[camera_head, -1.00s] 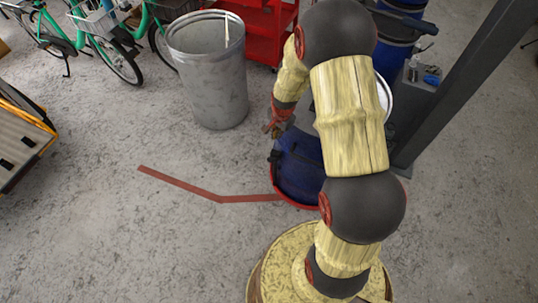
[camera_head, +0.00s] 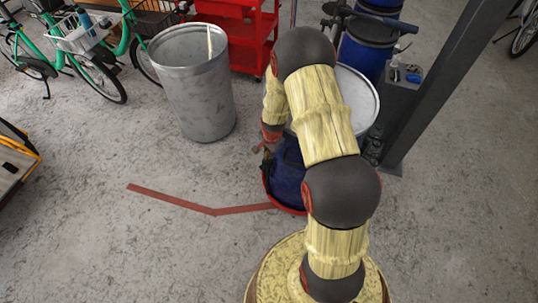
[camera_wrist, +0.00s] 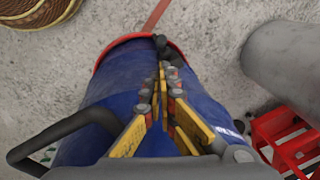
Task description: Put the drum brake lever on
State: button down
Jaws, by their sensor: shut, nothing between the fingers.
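I cannot clearly make out a drum brake lever. A blue drum with a red rim (camera_head: 288,180) stands behind my arm in the head view. It fills the middle of the wrist view (camera_wrist: 205,100). A small dark fitting (camera_wrist: 172,52) shows at its red rim, just beyond my fingertips; I cannot tell whether it is the lever. My gripper (camera_wrist: 168,78) is shut and empty in front of the drum's blue side. In the head view my gripper (camera_head: 264,148) is small, at the drum's left side, partly hidden by my arm. I cannot tell whether it touches the drum.
A grey metal bin (camera_head: 194,90) stands left of the drum. A red trolley (camera_head: 240,40) and green bikes (camera_head: 95,55) are behind. A dark post (camera_head: 440,80) rises at the right. A red floor strip (camera_head: 170,198) crosses open concrete at the left.

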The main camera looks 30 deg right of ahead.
notch_tip(320, 180, down, 7)
jog(key=w+b, duration=0.1)
jog(key=b, duration=0.1)
jog(key=shift+d+r, duration=0.15)
jog(key=shift+r, duration=0.05)
jog(key=shift+s+a+p, duration=0.15)
jog(key=shift+a+p, duration=0.05)
jog(key=shift+p, duration=0.15)
